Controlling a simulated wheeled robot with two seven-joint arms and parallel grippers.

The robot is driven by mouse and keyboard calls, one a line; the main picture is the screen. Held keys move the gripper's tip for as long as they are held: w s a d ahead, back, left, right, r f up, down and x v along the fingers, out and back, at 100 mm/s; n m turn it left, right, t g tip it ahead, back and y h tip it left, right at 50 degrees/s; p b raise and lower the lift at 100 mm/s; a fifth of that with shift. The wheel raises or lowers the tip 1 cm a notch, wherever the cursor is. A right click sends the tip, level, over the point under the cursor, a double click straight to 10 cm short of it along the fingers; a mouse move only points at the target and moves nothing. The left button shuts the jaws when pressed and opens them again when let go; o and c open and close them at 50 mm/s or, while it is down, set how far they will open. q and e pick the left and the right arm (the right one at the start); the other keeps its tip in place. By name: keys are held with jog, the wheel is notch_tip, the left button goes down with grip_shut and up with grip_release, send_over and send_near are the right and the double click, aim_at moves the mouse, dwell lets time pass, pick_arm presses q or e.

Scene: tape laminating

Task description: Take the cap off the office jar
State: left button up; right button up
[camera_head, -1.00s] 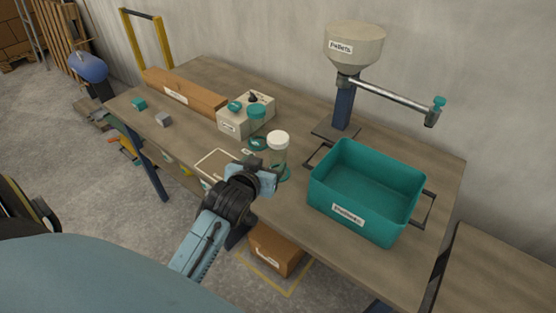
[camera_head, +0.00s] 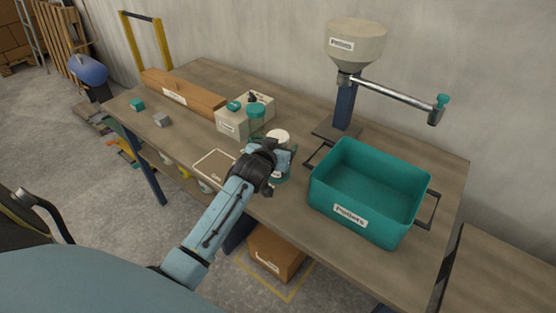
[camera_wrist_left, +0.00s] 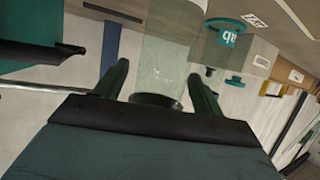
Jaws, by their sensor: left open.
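A clear jar with a white cap (camera_head: 278,136) stands near the front of the workbench, partly hidden behind my left gripper (camera_head: 280,160). In the left wrist view the clear jar body (camera_wrist_left: 166,50) lies between the two spread fingers (camera_wrist_left: 160,75); the gripper is open and I cannot tell whether either finger touches it. No label reading "office" can be made out on either jar. My right gripper is out of view.
A teal bin (camera_head: 350,215) labelled Pellets stands right of the jar. A pellet hopper (camera_head: 356,42) with a metal arm stands behind it. A beige box (camera_head: 231,124) and a long brown box (camera_head: 182,93) are at left. A framed flat panel (camera_head: 213,165) lies beside the gripper.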

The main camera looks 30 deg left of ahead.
pick_arm(q)
jog(key=c, duration=1.1)
notch_tip(320, 180, up, 10)
jog(key=p, duration=0.2)
jog(key=shift+p, duration=0.35)
jog(key=shift+r, duration=0.1)
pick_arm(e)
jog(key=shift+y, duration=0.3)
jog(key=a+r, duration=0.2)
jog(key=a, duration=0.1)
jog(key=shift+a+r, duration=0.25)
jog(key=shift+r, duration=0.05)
pick_arm(q)
jog(key=o, duration=0.4)
jog(key=c, duration=0.8)
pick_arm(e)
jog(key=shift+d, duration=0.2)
